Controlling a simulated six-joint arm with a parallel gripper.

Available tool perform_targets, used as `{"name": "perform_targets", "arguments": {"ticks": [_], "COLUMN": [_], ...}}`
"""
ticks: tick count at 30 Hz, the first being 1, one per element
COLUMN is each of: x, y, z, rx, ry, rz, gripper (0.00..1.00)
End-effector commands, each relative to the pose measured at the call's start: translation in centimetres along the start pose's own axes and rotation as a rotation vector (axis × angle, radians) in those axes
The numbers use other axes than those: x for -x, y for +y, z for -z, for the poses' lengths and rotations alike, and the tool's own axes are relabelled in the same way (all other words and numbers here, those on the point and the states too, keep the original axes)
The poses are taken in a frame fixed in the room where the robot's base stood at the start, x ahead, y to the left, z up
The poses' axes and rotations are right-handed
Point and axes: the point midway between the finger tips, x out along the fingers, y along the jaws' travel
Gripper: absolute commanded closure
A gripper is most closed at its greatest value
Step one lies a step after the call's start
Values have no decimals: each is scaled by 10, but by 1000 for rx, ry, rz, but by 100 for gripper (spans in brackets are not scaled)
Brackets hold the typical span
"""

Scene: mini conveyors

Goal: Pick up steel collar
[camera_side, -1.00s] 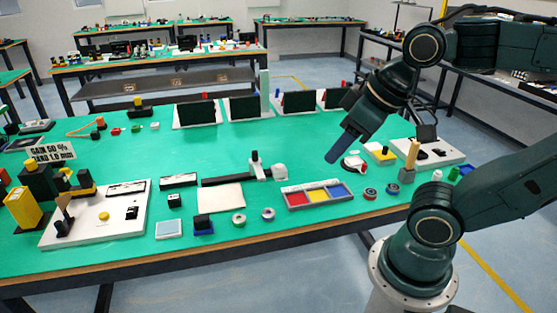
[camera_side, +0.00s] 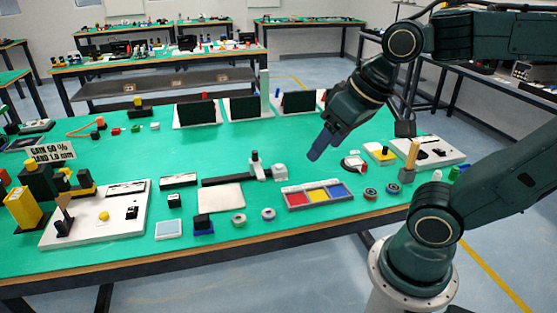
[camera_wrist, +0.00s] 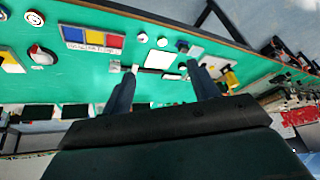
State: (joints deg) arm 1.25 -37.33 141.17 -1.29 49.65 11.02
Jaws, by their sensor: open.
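A small grey ring, which looks like the steel collar (camera_side: 268,213), lies flat on the green bench near its front edge, left of the three-colour tray. It also shows as a pale ring in the wrist view (camera_wrist: 143,38). A similar pale ring with a greenish centre (camera_side: 239,218) lies just left of it. My gripper (camera_side: 318,148) is above the bench, behind the tray and well away from both rings. In the wrist view the two blue fingers of my gripper (camera_wrist: 162,72) are spread wide, with nothing held between them.
The red, yellow and blue tray (camera_side: 283,199) stands right of the rings. Two dark rings (camera_side: 370,193) (camera_side: 392,189) lie right of it. A white plate (camera_side: 220,197) and black block (camera_side: 202,222) are to the left. Dark panels (camera_side: 244,108) stand at the back.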

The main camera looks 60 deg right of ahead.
Motion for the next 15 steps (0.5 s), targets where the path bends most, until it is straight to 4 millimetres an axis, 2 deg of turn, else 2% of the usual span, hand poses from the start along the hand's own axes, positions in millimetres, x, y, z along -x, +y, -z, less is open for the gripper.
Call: {"name": "perform_targets", "arguments": {"ticks": [8,15], "x": [-30,-63], "y": [-4,-4], "z": [36,64], "rx": [-380,-733], "ry": [-63,-115], "rz": [-8,-26], "gripper": [40,40]}}
